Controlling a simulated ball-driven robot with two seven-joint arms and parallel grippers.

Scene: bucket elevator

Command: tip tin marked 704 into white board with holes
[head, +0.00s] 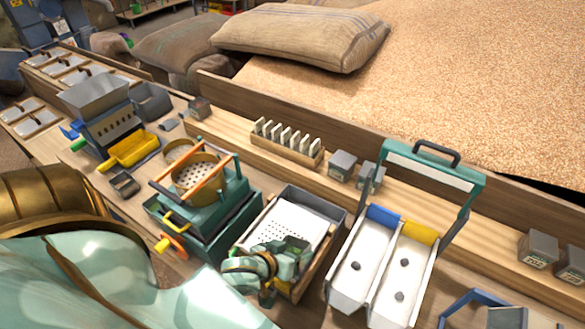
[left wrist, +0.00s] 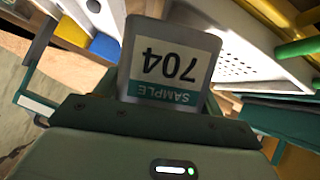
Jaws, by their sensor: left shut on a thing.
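My left gripper (head: 292,262) is low over the near part of the white board with holes (head: 284,222), which lies in a grey-rimmed tray. The gripper is shut on the grey tin marked 704 (left wrist: 170,58), whose white and green SAMPLE label reads upside down in the left wrist view. In the head view the tin cannot be clearly told from the gripper. The board with holes also shows in the left wrist view (left wrist: 236,68), beyond the tin. The tin's contents are hidden. My right gripper is in neither view.
A two-channel white trough (head: 358,267) with a teal handle frame stands right of the board. A teal sieve machine (head: 205,213) stands close on the left. Grey tins (head: 343,163) and a wooden rack (head: 288,145) line the back ledge. Grain and sacks lie behind.

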